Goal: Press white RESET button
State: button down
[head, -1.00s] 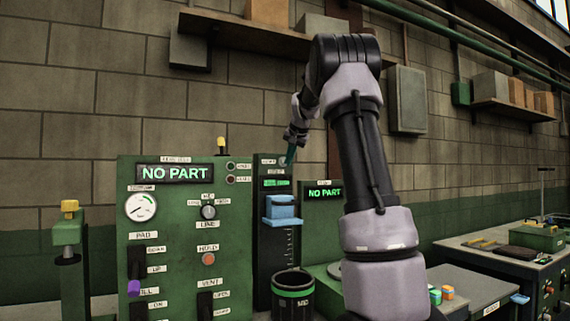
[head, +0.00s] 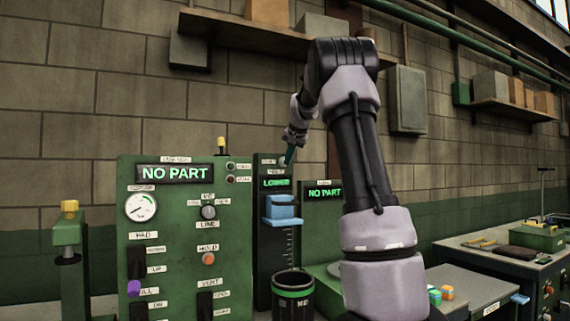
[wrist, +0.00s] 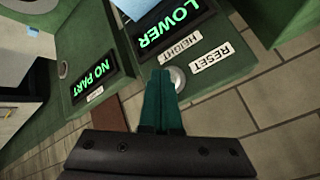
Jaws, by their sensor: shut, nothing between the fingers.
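The white round RESET button (wrist: 178,78) shows in the wrist view on a green panel, beside the RESET label (wrist: 213,64) and a HEIGHT label (wrist: 180,47). A display (wrist: 170,22) on that panel reads LOWER in green; it also shows in the head view (head: 276,184). My gripper (wrist: 161,72) is shut and empty, its green fingers together. Its tips overlap the button's left edge in the wrist view; I cannot tell whether they touch it. In the head view my gripper (head: 289,156) is at the top of the narrow column, and the button is hard to make out.
A green cabinet (head: 232,262) with a NO PART display, gauge and switches stands left of the column. A blue fixture (head: 282,208) sits on the column, above a black bin (head: 293,300). A second NO PART display (head: 324,193) is to the right. A shelf (head: 270,35) hangs above.

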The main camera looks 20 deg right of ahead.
jog(key=shift+s, duration=0.75)
jog(key=s, duration=0.5)
jog(key=shift+d, duration=0.1)
dwell(0.3)
dwell(0.7)
jog(key=s+a+f+n+y, duration=0.1)
jog(key=s+a+f, duration=0.1)
jog(key=s+a, duration=0.5)
jog(key=s+a+f+n+y, duration=0.1)
jog(key=s+a, duration=0.3)
jog(key=s, duration=0.6)
jog(key=s+a+f+n, duration=0.1)
jog(key=s+a+f, duration=0.2)
jog(key=s, duration=0.6)
jog(key=s+a+f+n+g, duration=0.1)
jog(key=s+a+f, duration=0.3)
jog(key=s+f, duration=0.4)
jog(key=shift+s+a+f+g+y, duration=0.15)
jog(key=shift+s+a+g+y, duration=0.15)
jog(key=shift+s, duration=0.1)
